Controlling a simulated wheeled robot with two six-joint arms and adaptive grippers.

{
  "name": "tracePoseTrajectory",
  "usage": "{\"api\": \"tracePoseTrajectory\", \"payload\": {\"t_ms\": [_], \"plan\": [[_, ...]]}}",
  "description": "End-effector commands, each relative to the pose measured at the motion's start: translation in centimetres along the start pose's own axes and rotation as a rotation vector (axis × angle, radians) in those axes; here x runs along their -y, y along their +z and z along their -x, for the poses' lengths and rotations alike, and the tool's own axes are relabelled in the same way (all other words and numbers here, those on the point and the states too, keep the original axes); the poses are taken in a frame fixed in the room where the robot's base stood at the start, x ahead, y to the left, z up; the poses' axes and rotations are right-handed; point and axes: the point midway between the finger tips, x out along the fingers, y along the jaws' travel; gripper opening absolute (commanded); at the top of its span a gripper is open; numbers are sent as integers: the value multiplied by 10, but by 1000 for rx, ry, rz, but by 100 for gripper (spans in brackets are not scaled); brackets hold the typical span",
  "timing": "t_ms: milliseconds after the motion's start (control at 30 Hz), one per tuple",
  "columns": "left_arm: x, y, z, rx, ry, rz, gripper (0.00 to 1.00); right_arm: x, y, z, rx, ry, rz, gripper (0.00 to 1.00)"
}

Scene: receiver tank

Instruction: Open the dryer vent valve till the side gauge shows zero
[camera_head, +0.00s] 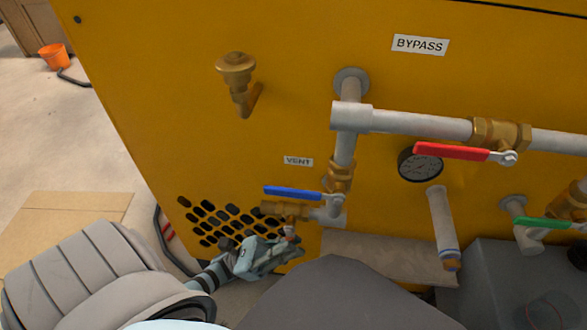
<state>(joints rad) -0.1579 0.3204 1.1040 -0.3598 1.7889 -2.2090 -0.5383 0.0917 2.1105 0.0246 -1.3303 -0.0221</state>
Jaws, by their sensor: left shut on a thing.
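The vent valve (285,210) is a brass body with a blue lever (293,192), below the "VENT" label on the yellow panel. The lever lies roughly level, along the line of the body. My left gripper (289,238) is just below the brass body, shut on a small part at the valve's underside; its fingertips partly hide that part. The gripper appears apart from the blue lever. My right gripper is not in view.
A red-lever valve (452,152) sits on the bypass pipe at upper right. A green-lever valve (543,223) is at far right. A brass fitting (237,75) sticks out at upper left.

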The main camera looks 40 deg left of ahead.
Motion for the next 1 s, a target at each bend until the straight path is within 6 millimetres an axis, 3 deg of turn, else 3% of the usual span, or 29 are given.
{"api": "tracePoseTrajectory", "payload": {"t_ms": [333, 400, 433, 1000], "plan": [[-2, 1, -2, 8, -1, -2, 0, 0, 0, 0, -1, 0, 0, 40], [-2, 1, -2, 8, -2, -2, 14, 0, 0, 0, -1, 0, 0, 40], [-2, 1, -2, 8, -2, -2, 15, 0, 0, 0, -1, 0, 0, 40], [-1, 0, -2, -5, -6, 4, 15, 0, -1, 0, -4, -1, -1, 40]]}}
